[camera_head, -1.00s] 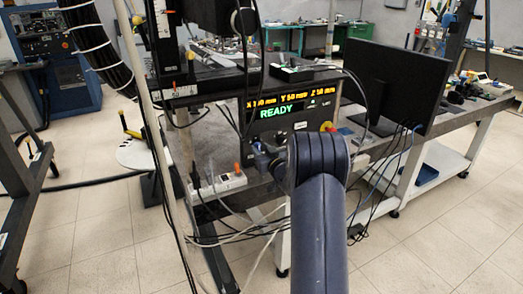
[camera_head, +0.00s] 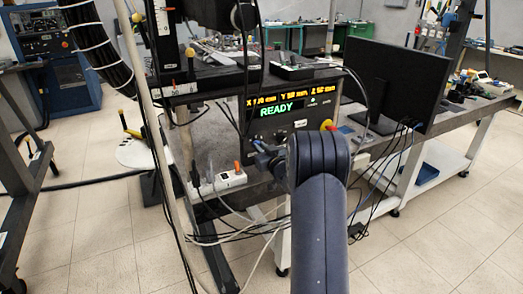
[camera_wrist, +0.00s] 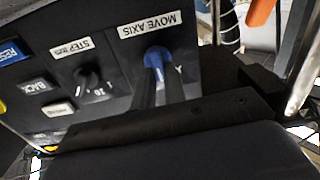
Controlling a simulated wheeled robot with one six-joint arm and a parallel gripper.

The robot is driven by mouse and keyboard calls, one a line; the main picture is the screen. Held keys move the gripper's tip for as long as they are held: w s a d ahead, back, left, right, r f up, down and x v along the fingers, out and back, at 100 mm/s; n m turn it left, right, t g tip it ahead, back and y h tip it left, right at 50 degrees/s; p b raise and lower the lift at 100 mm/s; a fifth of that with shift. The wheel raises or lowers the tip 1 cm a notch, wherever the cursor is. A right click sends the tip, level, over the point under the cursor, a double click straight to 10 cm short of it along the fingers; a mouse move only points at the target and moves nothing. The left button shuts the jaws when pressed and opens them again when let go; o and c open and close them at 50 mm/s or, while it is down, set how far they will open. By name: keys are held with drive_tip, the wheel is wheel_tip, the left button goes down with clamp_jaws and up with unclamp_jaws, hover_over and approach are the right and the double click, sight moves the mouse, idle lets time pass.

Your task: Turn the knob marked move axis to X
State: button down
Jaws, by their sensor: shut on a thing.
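The blue knob (camera_wrist: 157,57) sits on the dark control panel in the wrist view, beside an upside-down label reading MOVE AXIS (camera_wrist: 149,24). My gripper (camera_wrist: 159,74) is shut on this knob, with one dark finger on each side. A letter that looks like Y shows just right of the knob; other marks around it are hidden or too small to read, so the knob's exact setting cannot be told. In the head view the control box display (camera_head: 277,110) reads READY in green. My arm hides part of the panel, and the wrist end (camera_head: 268,155) reaches its lower left.
A black STEP knob (camera_wrist: 88,78) and the BACK (camera_wrist: 35,86) and RESET (camera_wrist: 12,50) buttons lie left of the blue knob. A red-and-yellow button (camera_head: 328,126) is right of the display.

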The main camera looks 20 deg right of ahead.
drive_tip(key=n+b, duration=0.1)
drive_tip(key=b, duration=0.1)
drive_tip(key=n+b, duration=0.3)
drive_tip(key=b, duration=0.1)
drive_tip(key=shift+a+f, duration=0.2)
drive_tip(key=shift+f, duration=0.1)
drive_tip(key=n+b, duration=0.4)
drive_tip(key=shift+a+r, duration=0.1)
drive_tip(key=shift+r, duration=0.05)
drive_tip(key=shift+n, duration=0.3)
drive_tip(key=c, duration=1.5)
unclamp_jaws()
drive_tip(key=shift+o, duration=0.2)
drive_tip(key=s, duration=1.1)
